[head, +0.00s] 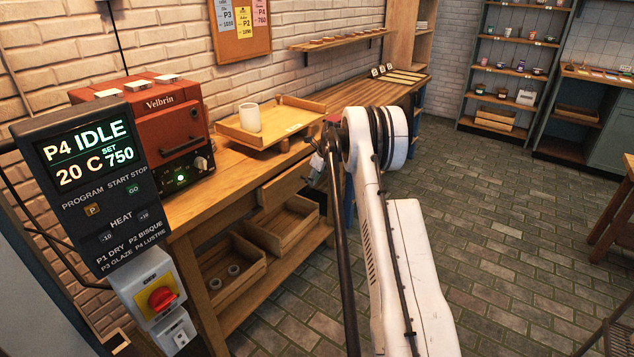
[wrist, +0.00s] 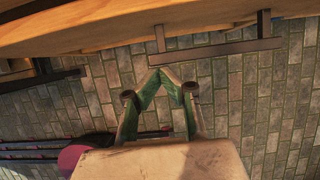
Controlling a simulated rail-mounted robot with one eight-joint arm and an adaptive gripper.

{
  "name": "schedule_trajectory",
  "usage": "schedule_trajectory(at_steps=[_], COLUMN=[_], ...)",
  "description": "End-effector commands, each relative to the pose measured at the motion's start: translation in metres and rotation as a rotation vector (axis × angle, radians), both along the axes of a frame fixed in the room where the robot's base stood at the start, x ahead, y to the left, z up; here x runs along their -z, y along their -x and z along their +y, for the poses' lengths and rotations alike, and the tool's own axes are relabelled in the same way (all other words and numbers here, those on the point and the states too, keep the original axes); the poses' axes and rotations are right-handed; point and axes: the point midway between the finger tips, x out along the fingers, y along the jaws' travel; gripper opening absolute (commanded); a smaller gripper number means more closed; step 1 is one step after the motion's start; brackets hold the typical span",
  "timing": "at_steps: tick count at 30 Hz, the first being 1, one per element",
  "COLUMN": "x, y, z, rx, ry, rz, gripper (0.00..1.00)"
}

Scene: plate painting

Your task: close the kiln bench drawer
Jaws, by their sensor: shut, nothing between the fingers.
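The kiln bench (head: 215,195) is wooden and runs along the brick wall at the left in the head view. Its drawer (head: 284,186) shows as a pale wooden front under the bench top, beside my arm. It seems to stand out from the bench, but my arm hides its right part and I cannot tell how far. In the wrist view a dark bar handle (wrist: 215,50) stands off a wooden face at the top. My gripper (wrist: 171,72) is shut and empty, its green fingertips together just below the handle, apparently apart from it. In the head view it is mostly hidden.
A red kiln (head: 150,125) and a tray (head: 235,132) with a white cup (head: 249,117) stand on the bench top. Open wooden boxes (head: 285,232) sit on the shelf below. A control panel (head: 95,185) is at the near left. The paved floor (head: 490,240) at right is clear.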

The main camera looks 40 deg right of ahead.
Motion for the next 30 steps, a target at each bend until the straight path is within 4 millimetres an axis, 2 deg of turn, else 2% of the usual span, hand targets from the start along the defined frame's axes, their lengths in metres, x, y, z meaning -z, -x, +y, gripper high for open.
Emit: schedule_trajectory(at_steps=[8, 11, 18, 30], x=[0.000, 0.001, 0.002, -0.002], y=[0.000, -0.009, -0.043, -0.051], z=[0.000, 0.002, 0.012, 0.016], rx=[0.000, -0.001, -0.001, 0.000], ry=[0.000, 0.000, 0.001, 0.000], rz=[0.000, 0.000, 0.000, -0.006], gripper=[0.00, 0.00, 0.00, 0.00])
